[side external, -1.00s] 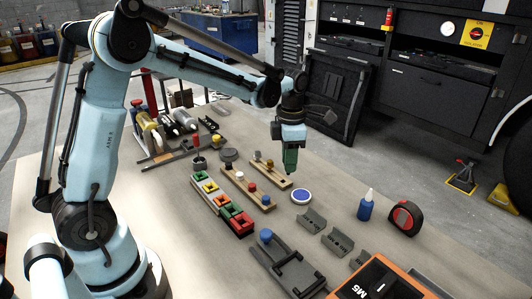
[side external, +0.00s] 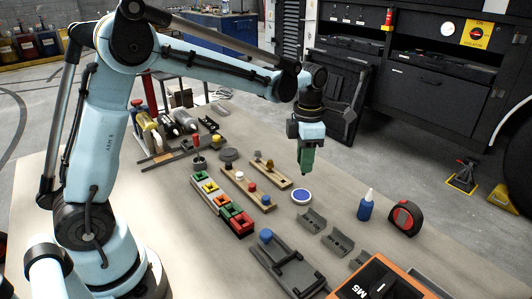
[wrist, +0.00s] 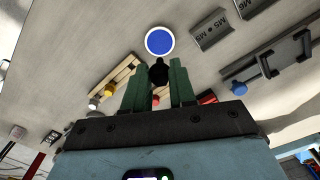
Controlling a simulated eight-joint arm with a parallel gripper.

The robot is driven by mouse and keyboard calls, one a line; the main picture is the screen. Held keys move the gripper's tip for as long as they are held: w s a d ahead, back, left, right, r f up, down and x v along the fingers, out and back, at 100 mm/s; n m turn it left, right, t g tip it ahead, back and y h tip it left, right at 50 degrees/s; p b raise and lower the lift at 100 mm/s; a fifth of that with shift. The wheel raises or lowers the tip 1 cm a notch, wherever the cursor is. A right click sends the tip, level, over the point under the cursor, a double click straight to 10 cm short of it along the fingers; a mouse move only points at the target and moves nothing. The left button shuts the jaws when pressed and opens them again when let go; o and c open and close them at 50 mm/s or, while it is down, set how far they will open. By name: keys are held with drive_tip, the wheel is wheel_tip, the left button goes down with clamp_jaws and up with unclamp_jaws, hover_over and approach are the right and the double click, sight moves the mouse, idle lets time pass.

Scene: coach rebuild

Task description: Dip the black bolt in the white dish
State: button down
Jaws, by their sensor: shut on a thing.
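The white dish (side external: 301,196) with a blue inside sits on the table, and it also shows in the wrist view (wrist: 146,42). My gripper (side external: 305,171) with green fingers is in the air above the dish area, apart from it. In the wrist view my gripper (wrist: 158,68) is shut on the black bolt (wrist: 159,74), which sits between the fingers. The dish appears just past the bolt's tip in that view. In the side view the fingers mostly hide the bolt.
Wooden strips with coloured pegs (side external: 247,190) and a row of coloured blocks (side external: 222,203) lie left of the dish. Grey brackets (side external: 312,220), a blue bottle (side external: 366,206) and a tape measure (side external: 404,218) are to the right. A dark grey fixture (side external: 287,265) is in front.

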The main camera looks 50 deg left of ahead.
drive_tip(key=shift+f, duration=2.85)
drive_tip(key=shift+f, duration=0.55)
drive_tip(key=shift+r, duration=0.1)
drive_tip(key=shift+r, duration=3.45)
drive_tip(key=m, duration=0.1)
drive_tip(key=s+r+m, duration=0.1)
drive_tip(key=shift+m, duration=0.4)
drive_tip(key=s+r+m, duration=0.3)
drive_tip(key=s+m, duration=0.2)
drive_tip(key=m, duration=0.8)
drive_tip(key=s+r+m, duration=0.4)
drive_tip(key=s+m, duration=0.1)
drive_tip(key=m, duration=0.9)
drive_tip(key=shift+s, duration=0.2)
